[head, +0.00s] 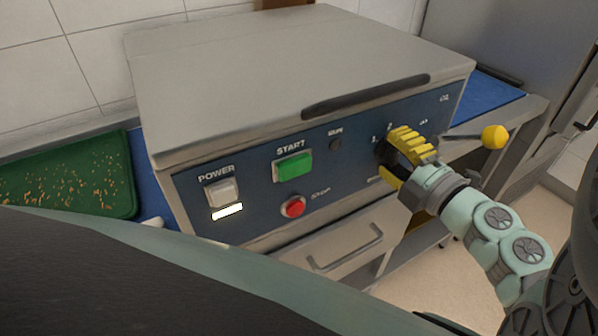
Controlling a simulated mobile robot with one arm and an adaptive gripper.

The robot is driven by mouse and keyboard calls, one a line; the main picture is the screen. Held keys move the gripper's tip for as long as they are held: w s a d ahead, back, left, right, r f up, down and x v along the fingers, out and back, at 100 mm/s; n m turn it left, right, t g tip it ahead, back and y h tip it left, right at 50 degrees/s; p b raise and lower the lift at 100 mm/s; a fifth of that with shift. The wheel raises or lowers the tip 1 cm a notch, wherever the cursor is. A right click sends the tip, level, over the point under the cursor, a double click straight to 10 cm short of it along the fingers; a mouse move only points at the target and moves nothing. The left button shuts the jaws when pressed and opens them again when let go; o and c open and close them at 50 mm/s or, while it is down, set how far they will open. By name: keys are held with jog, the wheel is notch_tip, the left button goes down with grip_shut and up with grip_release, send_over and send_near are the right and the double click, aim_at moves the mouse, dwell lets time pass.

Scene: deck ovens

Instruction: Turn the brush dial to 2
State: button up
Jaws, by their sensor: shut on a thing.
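The machine's blue front panel (242,190) carries the brush dial (382,152) near its right side. Only a dark sliver of the dial shows, as my gripper covers most of it. The marks 1 and 2 show above the dial, and another mark lies further right. The dial's pointer is hidden, so I cannot tell its setting. My gripper (390,160), with yellow fingers, reaches in from the right and is shut on the dial at the panel.
The panel also has a white power switch (222,193) with a lit strip below, a green start button (293,166) and a red stop button (293,206). A yellow-knobbed lever (494,137) sticks out at right. A drawer handle (345,250) lies below. A green tray (70,178) stands at left.

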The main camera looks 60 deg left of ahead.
dwell(0.3)
jog(key=shift+f, duration=0.1)
jog(key=o, duration=1.2)
jog(key=shift+d, duration=0.15)
jog(key=shift+d, duration=0.7)
jog(key=d, duration=1)
jog(key=shift+s+d, duration=0.2)
jog(key=shift+s, duration=0.25)
